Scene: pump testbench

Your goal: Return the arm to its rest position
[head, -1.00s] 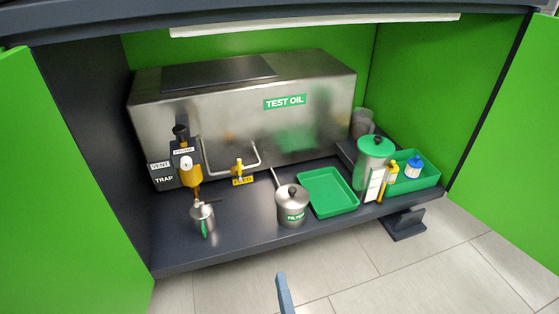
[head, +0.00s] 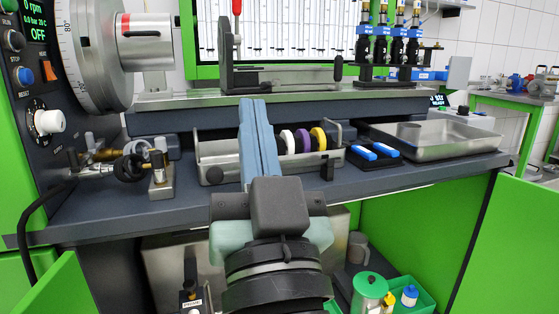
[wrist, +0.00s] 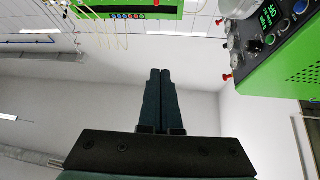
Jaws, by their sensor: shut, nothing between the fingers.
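My gripper (head: 253,102) stands upright in the middle of the head view, in front of the bench. Its two long blue fingers lie side by side, shut and empty. In the wrist view my gripper (wrist: 160,72) also shows its fingers closed together, with a pale wall beyond them. My wrist and forearm rise from the bottom of the head view and hide part of the rack of rings and the lower cabinet.
A metal rack with coloured rings (head: 302,140) stands behind my gripper. A steel tray (head: 440,138) lies to the right. A test machine with a dial (head: 92,55) stands at left. Below is the open cabinet with a green-lidded can (head: 370,285).

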